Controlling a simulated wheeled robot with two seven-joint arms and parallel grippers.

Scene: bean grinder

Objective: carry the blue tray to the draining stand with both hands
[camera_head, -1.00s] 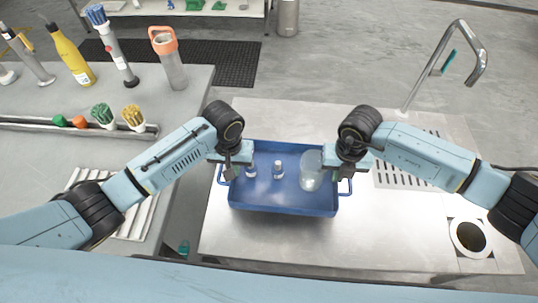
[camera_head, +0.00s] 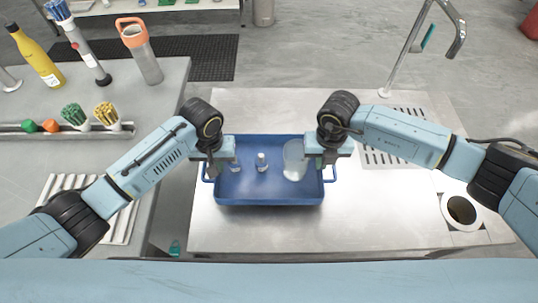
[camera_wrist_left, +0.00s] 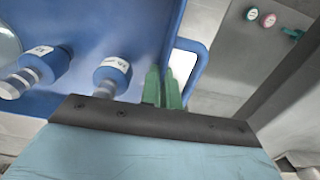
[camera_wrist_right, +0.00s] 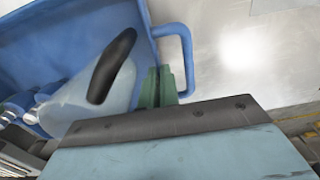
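The blue tray (camera_head: 268,197) is over the steel counter, level in the head view, with a looped handle at each end. It holds two small white-capped bottles (camera_head: 262,162) and a clear vessel (camera_head: 294,160). My left gripper (camera_wrist_left: 163,88) is shut on the tray's left end, its green fingers close together at the wall beside the handle (camera_wrist_left: 196,65). My right gripper (camera_wrist_right: 158,86) is shut the same way at the right end, beside the other handle (camera_wrist_right: 186,50). I cannot tell whether the tray touches the counter. A perforated draining panel (camera_head: 384,158) lies to its right.
A grey counter (camera_head: 160,95) at left holds bottles, brushes and a slatted rack (camera_head: 125,220). Bare steel (camera_head: 350,215) lies right of the tray.

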